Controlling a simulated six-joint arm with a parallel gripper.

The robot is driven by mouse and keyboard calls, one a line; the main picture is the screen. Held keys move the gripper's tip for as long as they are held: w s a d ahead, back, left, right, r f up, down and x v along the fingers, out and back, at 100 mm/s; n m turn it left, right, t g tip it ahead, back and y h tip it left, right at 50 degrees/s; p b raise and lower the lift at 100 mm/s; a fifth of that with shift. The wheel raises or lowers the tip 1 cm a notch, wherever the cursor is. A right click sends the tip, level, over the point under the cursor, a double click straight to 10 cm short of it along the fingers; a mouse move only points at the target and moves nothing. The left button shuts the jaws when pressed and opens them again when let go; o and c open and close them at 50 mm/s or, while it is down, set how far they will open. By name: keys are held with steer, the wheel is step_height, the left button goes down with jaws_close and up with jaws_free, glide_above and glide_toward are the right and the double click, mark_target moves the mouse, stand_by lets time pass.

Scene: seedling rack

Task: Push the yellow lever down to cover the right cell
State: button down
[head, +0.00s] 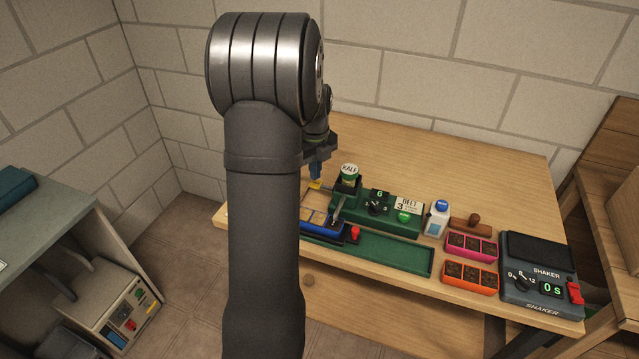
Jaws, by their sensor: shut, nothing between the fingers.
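My gripper (316,175) points down behind my forearm, its blue fingertips shut and empty. A small yellow piece (315,185), which looks like the yellow lever, shows right at the fingertips; I cannot tell whether they touch it, or how far down it is. Below it is a seedling rack with a blue front (326,234) and pale cells. My arm hides the rack's left part. I cannot make out clearly which cell is covered.
Right of the rack stand a green belt unit (392,222) with a KALI pot (349,173), a white bottle (437,218), a pink tray (471,258), an orange tray (470,290) and a shaker (540,268). The table (440,160) behind them is clear.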

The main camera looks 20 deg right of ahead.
steer(key=shift+f, duration=0.3)
steer(key=shift+f, duration=1.35)
steer(key=shift+r, duration=3.8)
step_height(320, 180, up, 8)
glide_above(315, 183)
